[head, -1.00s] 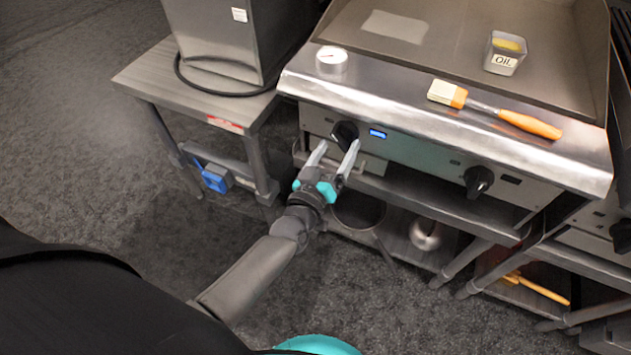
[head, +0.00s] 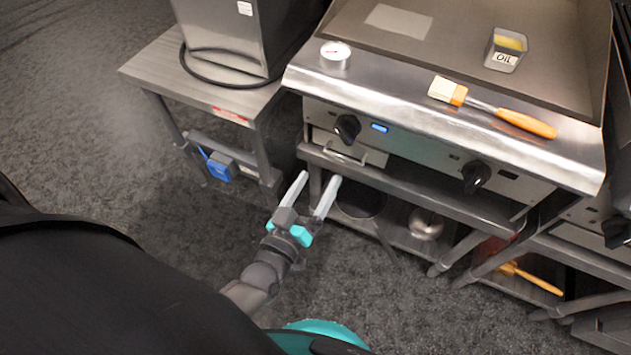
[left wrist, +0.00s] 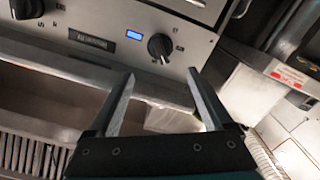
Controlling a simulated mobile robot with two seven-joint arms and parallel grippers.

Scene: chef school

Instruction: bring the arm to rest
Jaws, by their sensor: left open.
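My left gripper (head: 319,192) is open and empty in the head view, its two pale fingers pointing up toward the griddle. It is below the griddle's front panel, apart from the left black knob (head: 347,128). In the left wrist view the spread fingers (left wrist: 162,85) have nothing between them. The left knob also shows there (left wrist: 160,47), beyond the fingertips, beside a small lit blue display (left wrist: 134,35). My right gripper is not in view.
The griddle (head: 450,110) carries a brush (head: 525,122), an oil container (head: 505,50) and a round gauge (head: 335,52). A side table (head: 150,68) with a metal appliance (head: 225,35) stands left. A lower shelf (head: 400,236) holds a round metal item (head: 426,224). Dark floor is open at left.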

